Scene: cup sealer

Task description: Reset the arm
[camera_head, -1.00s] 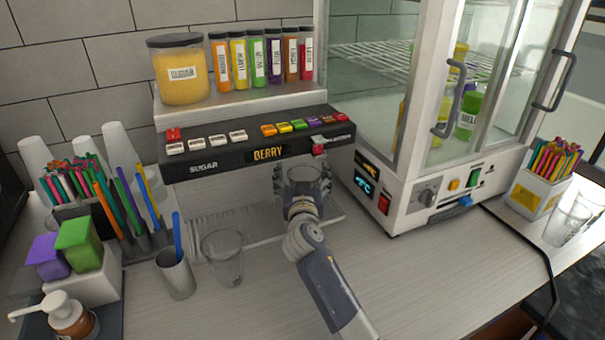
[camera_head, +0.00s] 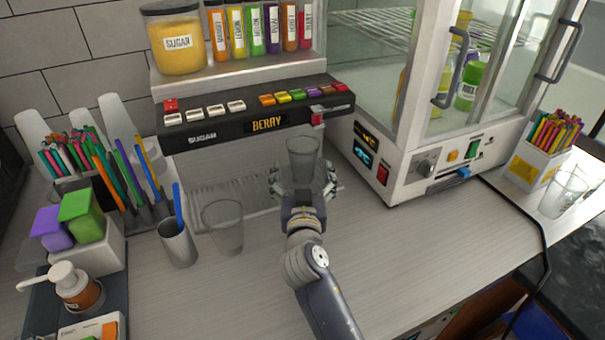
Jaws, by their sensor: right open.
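My right gripper (camera_head: 304,178) is in the middle of the view, its fingers spread open. A clear cup (camera_head: 302,160) stands upright just beyond it, in front of the dispenser. The fingers lie on both sides of the cup's lower part in the picture; whether they touch it I cannot tell. The dispenser (camera_head: 205,138) has a dark panel with coloured buttons and a display reading BERRY. My left gripper is not in view.
A second clear cup (camera_head: 223,226) stands on the counter left of my arm, beside a grey cup (camera_head: 177,243) holding a blue stick. The glass cabinet (camera_head: 420,160) is to the right. The counter in front (camera_head: 430,250) is clear.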

